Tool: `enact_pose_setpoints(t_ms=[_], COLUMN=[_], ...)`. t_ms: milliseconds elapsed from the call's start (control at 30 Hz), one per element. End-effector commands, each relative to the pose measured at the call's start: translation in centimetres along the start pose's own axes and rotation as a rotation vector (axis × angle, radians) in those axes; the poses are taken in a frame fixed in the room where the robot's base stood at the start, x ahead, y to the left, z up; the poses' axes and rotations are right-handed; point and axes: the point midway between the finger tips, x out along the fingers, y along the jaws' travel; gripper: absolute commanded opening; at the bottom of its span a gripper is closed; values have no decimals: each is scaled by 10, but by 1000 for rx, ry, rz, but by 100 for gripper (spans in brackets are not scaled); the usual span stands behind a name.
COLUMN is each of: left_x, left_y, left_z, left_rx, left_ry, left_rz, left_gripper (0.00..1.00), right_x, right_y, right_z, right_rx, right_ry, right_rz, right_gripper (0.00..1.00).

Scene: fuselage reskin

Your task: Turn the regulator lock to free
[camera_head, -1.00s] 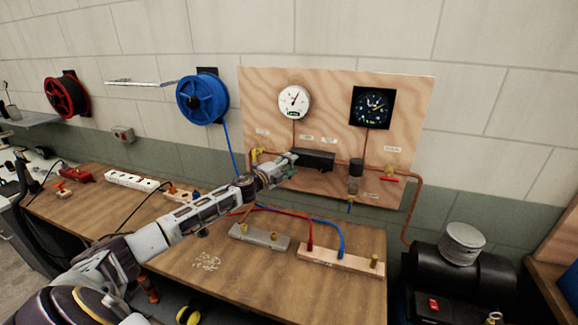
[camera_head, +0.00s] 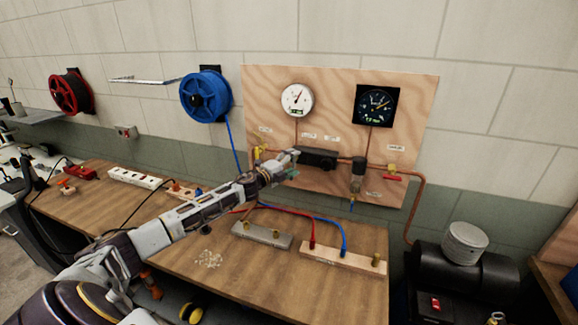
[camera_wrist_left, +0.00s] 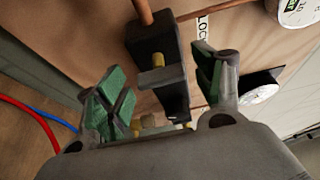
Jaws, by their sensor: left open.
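A black regulator block (camera_head: 318,159) is mounted on the wooden panel, below the white dial gauge. In the left wrist view the black block (camera_wrist_left: 151,42) has a brass pin or knob (camera_wrist_left: 158,61) on it, and a copper pipe enters its end. A partly visible label reading "LOC" (camera_wrist_left: 203,27) is on the panel beside it. My left gripper (camera_head: 292,158) is at the block's left end. Its green-padded fingers (camera_wrist_left: 160,82) are apart on either side of the block, with no clear contact. I cannot tell the lock's position. My right gripper is out of view.
The panel (camera_head: 420,95) also carries a white gauge (camera_head: 297,100), a dark gauge (camera_head: 376,105), a red-handled valve (camera_head: 393,175) and copper piping. Red and blue hoses run to manifold blocks on the workbench (camera_head: 215,280). A black compressor tank (camera_head: 470,270) stands at the right.

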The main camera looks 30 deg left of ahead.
Motion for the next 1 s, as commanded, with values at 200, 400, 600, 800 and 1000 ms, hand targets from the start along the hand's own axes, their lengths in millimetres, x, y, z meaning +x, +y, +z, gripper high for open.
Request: enact_pose_setpoints(t_ms=[200, 400, 600, 800, 1000], left_x=[-3, -10, -20, -30, -39], left_y=[0, 1, 2, 1, 1], left_z=[0, 0, 0, 0, 0], left_rx=[-1, -1, -1, 0, -1], left_ry=[0, 0, 0, 0, 0], left_rz=[1, 1, 2, 1, 1], left_gripper=[68, 68, 68, 68, 68], right_x=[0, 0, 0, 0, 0], right_y=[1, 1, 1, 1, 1], right_z=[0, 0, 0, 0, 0], right_rx=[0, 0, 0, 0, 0], right_ry=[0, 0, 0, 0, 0], right_rz=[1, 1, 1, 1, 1], right_gripper=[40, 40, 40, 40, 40])
